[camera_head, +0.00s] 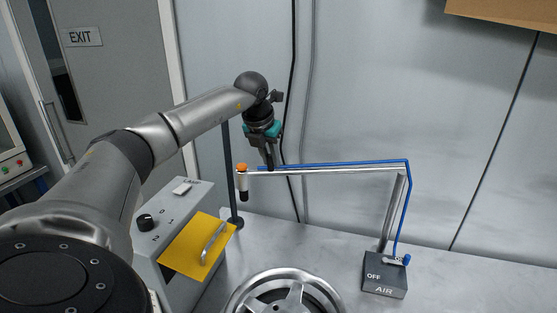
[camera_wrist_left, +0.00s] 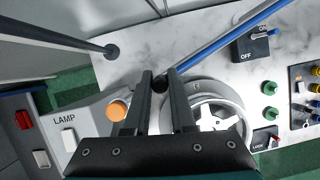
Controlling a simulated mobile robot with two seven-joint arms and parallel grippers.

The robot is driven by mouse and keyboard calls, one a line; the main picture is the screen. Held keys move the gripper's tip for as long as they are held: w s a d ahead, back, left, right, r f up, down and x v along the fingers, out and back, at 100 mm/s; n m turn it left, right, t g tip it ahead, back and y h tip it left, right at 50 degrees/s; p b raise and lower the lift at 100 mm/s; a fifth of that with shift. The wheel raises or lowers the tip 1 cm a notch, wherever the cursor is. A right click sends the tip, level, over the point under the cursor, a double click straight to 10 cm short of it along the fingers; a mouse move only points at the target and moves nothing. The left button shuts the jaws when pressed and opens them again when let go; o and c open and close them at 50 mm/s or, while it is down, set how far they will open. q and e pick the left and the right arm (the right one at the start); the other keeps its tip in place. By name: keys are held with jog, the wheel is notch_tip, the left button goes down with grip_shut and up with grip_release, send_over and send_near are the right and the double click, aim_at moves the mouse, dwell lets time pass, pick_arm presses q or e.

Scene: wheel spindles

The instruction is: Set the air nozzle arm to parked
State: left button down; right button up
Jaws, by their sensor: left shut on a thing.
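The air nozzle arm (camera_head: 335,170) is a thin metal bar with a blue hose along it, reaching left from a post on the dark AIR box (camera_head: 385,284). Its free end carries an orange-capped nozzle (camera_head: 242,181) pointing down; the cap also shows in the left wrist view (camera_wrist_left: 118,110). My left gripper (camera_head: 269,166) comes down from above and is shut on the bar just right of the nozzle. In the left wrist view, its fingers (camera_wrist_left: 161,82) flank the bar, which they partly hide. My right gripper is out of view.
A wheel (camera_head: 285,293) lies on the bench below the bar. A LAMP control box (camera_head: 172,207) with a knob and a yellow handled panel (camera_head: 197,246) stands left, beside a dark vertical pole (camera_head: 229,170).

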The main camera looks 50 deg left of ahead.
pick_arm(q)
jog(key=shift+w+a, duration=0.15)
jog(key=shift+a, duration=0.1)
jog(key=shift+a+r, duration=0.1)
jog(key=shift+r, duration=0.05)
jog(key=shift+w, duration=0.1)
jog(key=c, duration=1.2)
grip_release()
jog(key=shift+r, duration=0.1)
jog(key=o, duration=0.4)
jog(key=shift+w+a+f, duration=0.1)
jog(key=shift+w+f, duration=0.05)
jog(key=shift+f, duration=0.05)
jog(key=shift+o, duration=0.2)
jog(key=v, duration=1.5)
jog(key=shift+r, duration=0.2)
jog(key=shift+f, duration=0.1)
